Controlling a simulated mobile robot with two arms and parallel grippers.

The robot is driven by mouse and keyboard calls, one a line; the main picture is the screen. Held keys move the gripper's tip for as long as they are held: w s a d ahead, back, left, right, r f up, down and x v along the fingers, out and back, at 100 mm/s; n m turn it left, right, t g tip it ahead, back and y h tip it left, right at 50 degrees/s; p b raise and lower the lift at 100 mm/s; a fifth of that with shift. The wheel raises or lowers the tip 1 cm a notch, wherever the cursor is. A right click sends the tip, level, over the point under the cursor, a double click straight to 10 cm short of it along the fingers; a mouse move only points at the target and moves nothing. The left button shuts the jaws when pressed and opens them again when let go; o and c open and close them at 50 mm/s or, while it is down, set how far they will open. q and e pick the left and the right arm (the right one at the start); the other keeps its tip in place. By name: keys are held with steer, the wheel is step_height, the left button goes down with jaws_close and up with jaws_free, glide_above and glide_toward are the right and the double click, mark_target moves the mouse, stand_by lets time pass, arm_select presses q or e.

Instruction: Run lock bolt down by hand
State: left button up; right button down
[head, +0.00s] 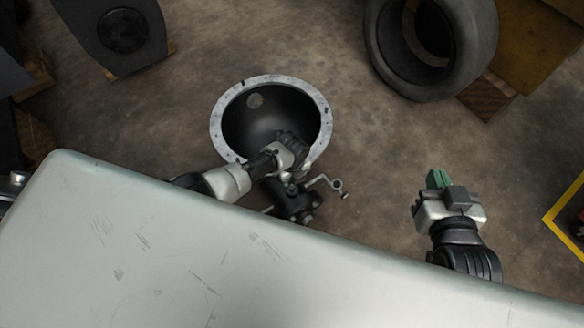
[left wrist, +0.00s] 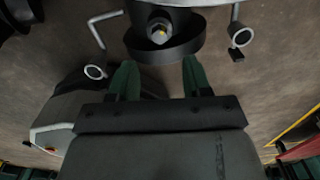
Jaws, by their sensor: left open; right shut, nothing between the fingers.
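In the left wrist view a hex bolt head (left wrist: 159,32) with a yellowish centre sits in a dark round collar (left wrist: 165,52); it may be the lock bolt. My left gripper (left wrist: 159,70) is open, its green fingers apart just short of the collar, with nothing seen between them. In the head view my left gripper (head: 290,150) is over the near rim of a round dark bowl-shaped housing (head: 270,115); its fingertips cannot be made out there. My right gripper (head: 438,179) is shut and empty, over the floor at the right, well apart from the housing.
A bent rod with a ring end (head: 328,184) sticks out beside the housing. A pale scratched panel (head: 150,250) fills the foreground. A tyre (head: 435,45) lies at the back right and a dark plate (head: 115,30) at the back left.

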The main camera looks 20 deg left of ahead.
arm_select(q)
steer(key=shift+r+p, duration=0.7)
steer(key=shift+r, duration=0.85)
arm_select(e)
steer(key=s+d+f+g+h, duration=0.1)
steer(key=s+d+f+g, duration=0.1)
steer(key=s+f+g, duration=0.2)
steer(key=shift+f+g, duration=0.2)
steer(key=shift+g, duration=0.2)
arm_select(q)
steer(key=shift+s, duration=0.1)
